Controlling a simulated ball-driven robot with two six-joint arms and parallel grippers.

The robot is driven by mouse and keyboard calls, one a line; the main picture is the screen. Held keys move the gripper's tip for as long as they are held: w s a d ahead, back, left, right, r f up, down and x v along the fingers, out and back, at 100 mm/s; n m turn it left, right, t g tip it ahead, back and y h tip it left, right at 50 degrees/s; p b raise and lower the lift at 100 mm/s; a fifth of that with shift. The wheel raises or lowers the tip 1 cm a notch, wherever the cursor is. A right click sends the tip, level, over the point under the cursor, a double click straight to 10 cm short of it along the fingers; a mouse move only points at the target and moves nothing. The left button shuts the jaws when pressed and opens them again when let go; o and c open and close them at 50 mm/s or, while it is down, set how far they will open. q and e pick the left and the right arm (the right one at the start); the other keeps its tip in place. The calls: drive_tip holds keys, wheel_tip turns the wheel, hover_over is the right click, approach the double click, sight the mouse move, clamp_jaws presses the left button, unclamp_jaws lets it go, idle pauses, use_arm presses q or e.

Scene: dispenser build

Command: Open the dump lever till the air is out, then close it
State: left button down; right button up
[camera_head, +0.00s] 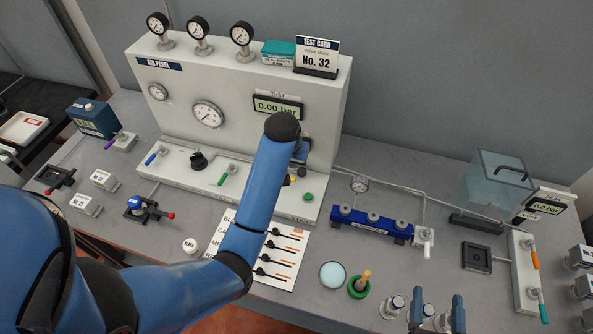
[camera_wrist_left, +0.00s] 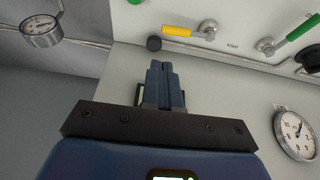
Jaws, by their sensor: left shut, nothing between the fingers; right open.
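The dump lever appears to be the yellow-handled valve (camera_wrist_left: 177,31) on the air panel; its label is too small to read surely. It lies crosswise in the left wrist view. In the head view only a bit of yellow (camera_head: 291,180) shows beside my arm. My left gripper (camera_wrist_left: 165,66) is shut and empty in front of the panel, apart from the yellow handle; in the head view (camera_head: 299,152) my forearm hides most of it. The test display (camera_head: 277,107) on the panel reads 0.00 bar. My right gripper (camera_head: 437,308) is open and empty at the bottom edge.
Other panel valves include a green lever (camera_head: 227,173), a black knob (camera_head: 198,160) and a blue lever (camera_head: 155,154). A green button (camera_head: 308,197) sits at the panel's right end.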

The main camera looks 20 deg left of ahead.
use_arm(q)
drive_tip(key=shift+w+f, duration=0.15)
drive_tip(key=shift+w, duration=0.05)
drive_tip(key=p+x, duration=0.2)
drive_tip(key=x, duration=0.7)
drive_tip(key=shift+w+f, duration=0.1)
drive_tip(key=shift+f, duration=0.25)
